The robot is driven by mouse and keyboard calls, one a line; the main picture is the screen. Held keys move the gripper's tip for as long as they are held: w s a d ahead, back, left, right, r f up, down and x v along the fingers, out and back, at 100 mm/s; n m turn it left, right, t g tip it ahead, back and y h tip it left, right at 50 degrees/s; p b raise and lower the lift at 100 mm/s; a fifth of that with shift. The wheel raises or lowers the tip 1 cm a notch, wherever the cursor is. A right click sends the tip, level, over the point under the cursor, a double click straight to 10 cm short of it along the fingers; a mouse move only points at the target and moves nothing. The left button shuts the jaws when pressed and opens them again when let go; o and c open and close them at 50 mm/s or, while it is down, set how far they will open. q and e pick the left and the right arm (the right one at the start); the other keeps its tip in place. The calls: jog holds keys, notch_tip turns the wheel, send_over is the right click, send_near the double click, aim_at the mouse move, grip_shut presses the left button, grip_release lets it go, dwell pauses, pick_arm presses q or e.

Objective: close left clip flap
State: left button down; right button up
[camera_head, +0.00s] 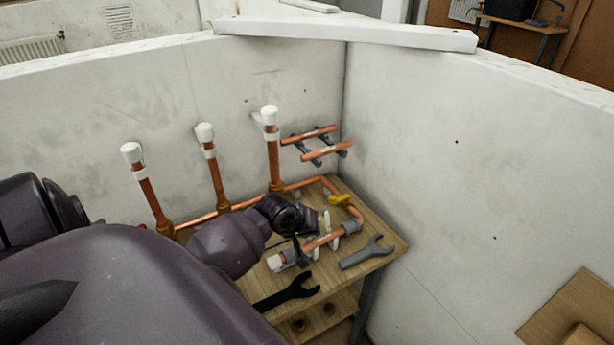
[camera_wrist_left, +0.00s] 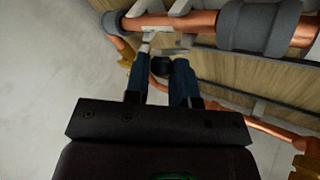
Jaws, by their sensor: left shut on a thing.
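A copper pipe (camera_head: 324,241) runs along the front of the wooden bench, with a grey clip or sleeve (camera_head: 350,227) at its right and another (camera_head: 290,256) at its left. White bracket pieces stand by the pipe. My left arm reaches over the bench from the left, and its gripper (camera_head: 305,229) is by this pipe. In the left wrist view the gripper's fingers (camera_wrist_left: 160,70) are close together on a small dark part beside the pipe. I cannot tell whether that part is the left clip's flap. A large grey sleeve (camera_wrist_left: 258,26) is to their right.
A dark open-ended wrench (camera_head: 290,291) and a grey one (camera_head: 368,252) lie on the bench (camera_head: 260,285). Upright copper pipes with white caps (camera_head: 208,150) stand behind. Clipped pipe pieces (camera_head: 318,142) are on the back wall. White walls close in the corner.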

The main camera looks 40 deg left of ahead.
pick_arm(q)
jog(key=d+f+t+y, duration=0.1)
jog(key=y, duration=0.1)
jog(key=d+f+m+y, duration=0.1)
jog(key=y, duration=0.1)
jog(key=shift+s+d+m+t, duration=0.1)
jog(key=shift+s+m+t, duration=0.2)
jog(key=shift+s+t, duration=0.1)
jog(key=shift+d+f+m+t+y+b, duration=0.3)
jog(key=shift+f+m+y+b, duration=0.1)
jog(key=shift+y+b, duration=0.45)
jog(key=shift+f+m+t+y+b, duration=0.3)
jog(key=shift+y+b, duration=0.15)
jog(key=shift+b, duration=0.1)
pick_arm(e)
jog(key=shift+w+a+f, duration=0.1)
jog(key=shift+w+f, duration=0.4)
jog(key=shift+f, duration=0.2)
pick_arm(q)
jog(key=shift+r, duration=0.1)
pick_arm(e)
jog(key=shift+w, duration=0.1)
pick_arm(q)
jog(key=c, duration=1)
grip_release()
jog(key=shift+d, duration=0.1)
